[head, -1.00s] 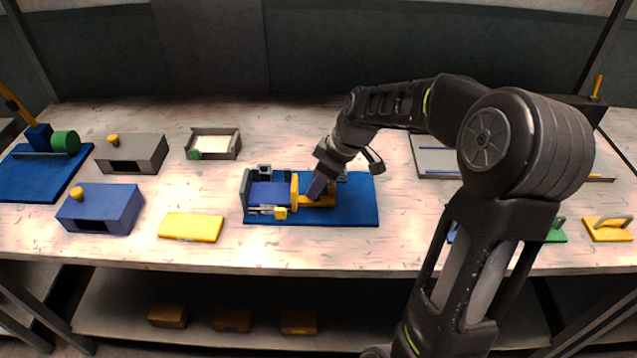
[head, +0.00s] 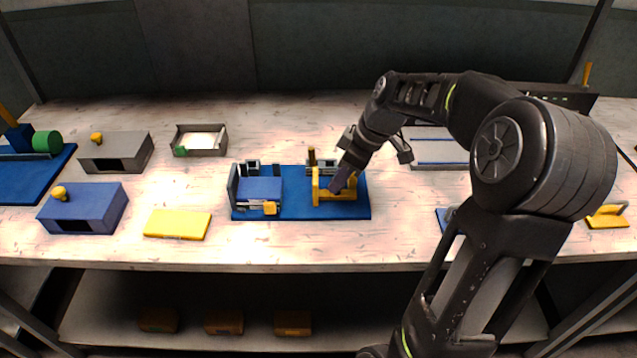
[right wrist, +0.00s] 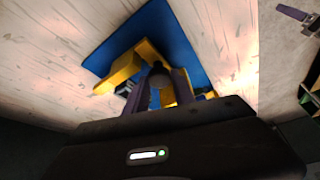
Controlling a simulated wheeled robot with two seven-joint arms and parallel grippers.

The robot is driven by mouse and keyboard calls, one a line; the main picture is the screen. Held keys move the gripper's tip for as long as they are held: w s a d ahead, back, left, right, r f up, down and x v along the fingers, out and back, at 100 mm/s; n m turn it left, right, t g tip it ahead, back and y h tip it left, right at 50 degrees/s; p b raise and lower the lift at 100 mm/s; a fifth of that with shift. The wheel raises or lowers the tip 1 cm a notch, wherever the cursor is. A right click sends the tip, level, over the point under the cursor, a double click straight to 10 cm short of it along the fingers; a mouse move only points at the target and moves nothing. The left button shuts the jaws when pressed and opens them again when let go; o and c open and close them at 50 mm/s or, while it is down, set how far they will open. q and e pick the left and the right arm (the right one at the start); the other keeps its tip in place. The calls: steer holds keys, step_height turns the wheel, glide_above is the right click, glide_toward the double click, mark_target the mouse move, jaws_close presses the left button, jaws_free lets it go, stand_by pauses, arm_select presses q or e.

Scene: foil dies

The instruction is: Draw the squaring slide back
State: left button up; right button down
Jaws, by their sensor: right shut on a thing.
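The squaring slide is a yellow piece (head: 322,194) on the right part of a blue base plate (head: 300,208). A gap of bare blue plate lies between it and the blue block (head: 260,190) at the plate's left end. My right gripper (head: 342,182) is shut on the yellow slide from above and hides part of it. In the right wrist view the dark fingers (right wrist: 158,92) close around part of the yellow slide (right wrist: 125,72), over the blue plate (right wrist: 165,35). My left gripper is not in view.
A yellow plate (head: 178,224) and a blue box with a yellow knob (head: 85,208) stand left of the fixture. A grey box (head: 115,152) and a small open tray (head: 200,140) are behind them. Bare table lies in front of the fixture.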

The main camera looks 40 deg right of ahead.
steer(key=shift+s+d, duration=0.1)
steer(key=shift+d, duration=0.1)
steer(key=c, duration=1.1)
jaws_free()
steer(key=shift+v, duration=3.95)
